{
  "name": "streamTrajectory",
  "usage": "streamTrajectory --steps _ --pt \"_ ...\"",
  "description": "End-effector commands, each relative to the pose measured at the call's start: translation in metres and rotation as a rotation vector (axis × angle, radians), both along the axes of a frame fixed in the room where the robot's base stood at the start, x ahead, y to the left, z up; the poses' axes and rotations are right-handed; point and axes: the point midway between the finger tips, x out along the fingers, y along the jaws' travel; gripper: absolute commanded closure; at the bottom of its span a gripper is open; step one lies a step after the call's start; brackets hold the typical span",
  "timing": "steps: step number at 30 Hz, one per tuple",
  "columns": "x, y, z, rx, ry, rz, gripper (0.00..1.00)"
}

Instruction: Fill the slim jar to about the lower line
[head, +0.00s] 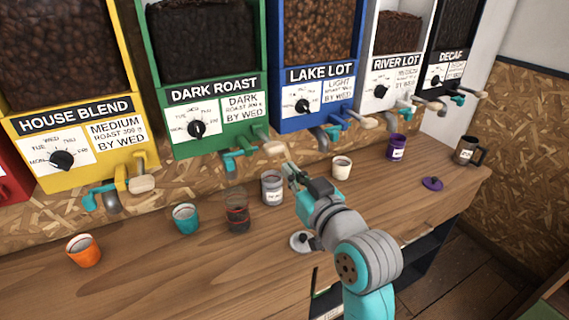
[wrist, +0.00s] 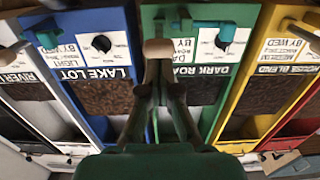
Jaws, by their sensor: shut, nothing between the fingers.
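Several small vessels stand on the wooden counter. A dark see-through jar (head: 237,214) with a reddish band stands below the dark roast bin, and a grey labelled jar (head: 272,188) stands just right of it. I cannot tell for certain which is the slim jar; the fill lines are too small to read. My gripper (head: 290,172) is shut and empty, raised above the counter by the green dark roast bin (head: 212,95). Its tips are close to that bin's pale lever handle (head: 274,148). In the wrist view the handle (wrist: 157,47) appears at the fingertips; contact is unclear.
Yellow house blend (head: 80,115), blue lake lot (head: 318,75), white river lot and black decaf bins line the wall. Orange (head: 83,251), teal (head: 186,219) and cream (head: 341,167) cups, a purple jar (head: 396,148), a dark mug (head: 468,151) and loose lids share the counter. Its front left is clear.

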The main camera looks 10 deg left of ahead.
Motion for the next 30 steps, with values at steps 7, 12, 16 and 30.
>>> streamTrajectory --steps 7,12,16,30 --pt "-0.031 -0.021 -0.011 0.0 0.001 -0.001 1.0" --pt "-0.041 -0.028 -0.014 0.001 0.0 0.0 1.0" --pt "-0.043 -0.029 -0.014 0.001 -0.002 0.0 1.0" --pt "-0.043 -0.029 -0.014 0.001 -0.002 0.0 1.0"
